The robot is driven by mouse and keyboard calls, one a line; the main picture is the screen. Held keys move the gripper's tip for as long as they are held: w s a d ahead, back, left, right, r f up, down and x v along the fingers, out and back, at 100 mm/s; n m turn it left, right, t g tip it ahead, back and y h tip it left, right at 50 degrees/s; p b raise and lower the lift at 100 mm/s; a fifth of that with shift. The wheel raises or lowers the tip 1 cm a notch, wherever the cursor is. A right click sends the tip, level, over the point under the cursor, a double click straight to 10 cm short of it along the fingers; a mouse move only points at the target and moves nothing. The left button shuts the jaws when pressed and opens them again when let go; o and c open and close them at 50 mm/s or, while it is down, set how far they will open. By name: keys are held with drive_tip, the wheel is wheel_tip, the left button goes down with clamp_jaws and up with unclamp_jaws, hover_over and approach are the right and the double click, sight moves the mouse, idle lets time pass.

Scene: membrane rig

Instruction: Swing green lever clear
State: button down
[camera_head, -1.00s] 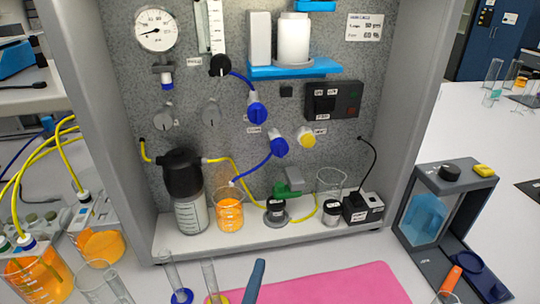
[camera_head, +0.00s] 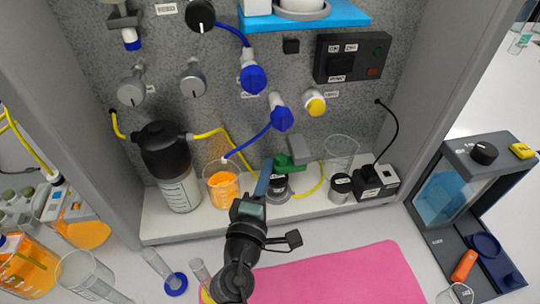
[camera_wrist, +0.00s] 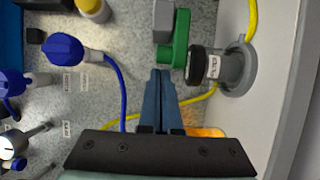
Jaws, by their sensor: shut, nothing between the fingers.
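The green lever (camera_head: 290,164) joins a grey block (camera_head: 300,149) above the small black-and-grey fitting (camera_head: 277,187) on the rig's shelf. In the wrist view the green lever (camera_wrist: 181,38) lies just beyond my fingertips, with the fitting (camera_wrist: 222,67) to its right. My gripper (camera_head: 266,168) has its blue fingers shut together with nothing between them. The fingertips (camera_wrist: 161,74) are close to the lever's near end; I cannot tell whether they touch it. In the head view my fingers cover part of the lever's left side.
A beaker of orange liquid (camera_head: 221,188) and a dark-capped bottle (camera_head: 170,165) stand left of my gripper. A blue hose (camera_head: 250,145) and a yellow tube (camera_head: 312,190) run close by. An empty beaker (camera_head: 342,152) and black box (camera_head: 375,181) stand right. A pink mat (camera_head: 340,277) lies in front.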

sight(290, 161)
drive_tip(key=shift+x, duration=1.6)
